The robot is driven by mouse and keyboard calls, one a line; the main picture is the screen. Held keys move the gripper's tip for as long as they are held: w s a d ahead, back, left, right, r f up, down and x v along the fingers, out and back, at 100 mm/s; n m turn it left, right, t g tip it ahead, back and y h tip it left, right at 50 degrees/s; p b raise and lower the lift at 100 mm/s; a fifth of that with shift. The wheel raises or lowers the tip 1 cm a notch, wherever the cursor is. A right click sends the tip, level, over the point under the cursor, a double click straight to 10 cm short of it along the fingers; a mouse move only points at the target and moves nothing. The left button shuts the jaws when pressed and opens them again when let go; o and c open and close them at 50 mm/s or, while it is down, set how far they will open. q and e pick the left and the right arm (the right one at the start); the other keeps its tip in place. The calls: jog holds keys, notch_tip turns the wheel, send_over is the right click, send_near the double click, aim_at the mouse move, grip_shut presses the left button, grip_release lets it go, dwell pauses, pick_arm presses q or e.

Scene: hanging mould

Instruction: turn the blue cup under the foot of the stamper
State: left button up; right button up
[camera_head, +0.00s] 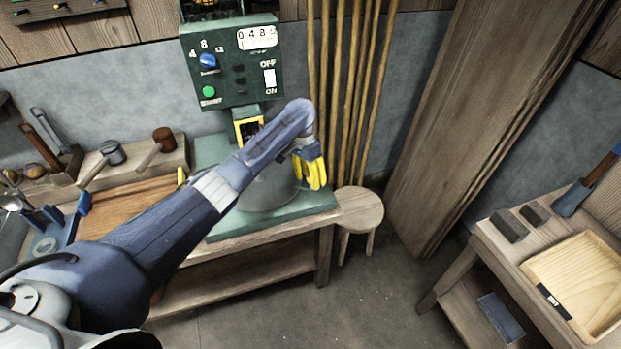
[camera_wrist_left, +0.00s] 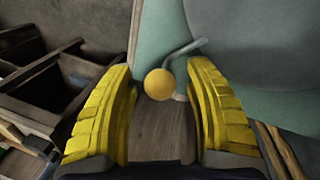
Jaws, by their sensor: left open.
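The stamper is a green machine (camera_head: 232,75) with a control box on top. A grey round disc (camera_head: 268,190) lies on its green base (camera_head: 320,196), partly behind my left arm. In the left wrist view the grey disc (camera_wrist_left: 265,40) is at upper right, and a bent metal handle with a yellow ball (camera_wrist_left: 159,84) comes from its edge. My left gripper (camera_head: 312,172) is open, its yellow fingers over the disc's right side. In the left wrist view the ball appears between the fingers; I cannot tell its depth. I see no blue cup; my arm may hide it. My right gripper is out of view.
A round wooden stool (camera_head: 359,210) stands right of the bench, with tall poles (camera_head: 350,90) behind. Mallets (camera_head: 112,152) and a blue fixture (camera_head: 62,232) are at left. A side table with a wooden tray (camera_head: 578,270) is at right. Floor between is clear.

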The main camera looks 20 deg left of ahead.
pick_arm(q)
jog(key=shift+c, duration=0.5)
grip_shut()
jog(key=shift+s, duration=0.1)
